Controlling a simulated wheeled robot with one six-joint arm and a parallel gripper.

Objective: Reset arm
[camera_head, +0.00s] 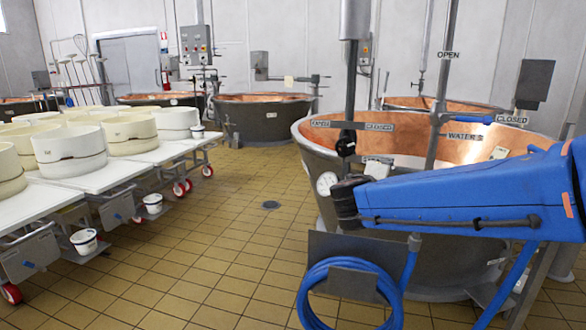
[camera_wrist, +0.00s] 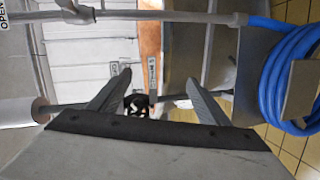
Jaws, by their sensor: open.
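My gripper (camera_wrist: 158,77) shows in the wrist view with its two grey fingers spread apart and nothing held between them. A black valve handle (camera_wrist: 138,104) shows in the gap beyond the fingers, partly hidden by the gripper body. I cannot tell how far it is from the fingertips. In the head view a black valve handle (camera_head: 346,143) sits on a vertical pipe at the near copper vat, beside a CLOSED sign (camera_head: 379,127). The fingers cannot be made out in the head view.
The large copper vat (camera_head: 440,150) stands close on the right. A blue hose coil (camera_head: 345,268) hangs before it and shows at the wrist view's right (camera_wrist: 290,75). White tables (camera_head: 40,200) with cheese moulds stand left. The tiled floor (camera_head: 225,240) between is clear.

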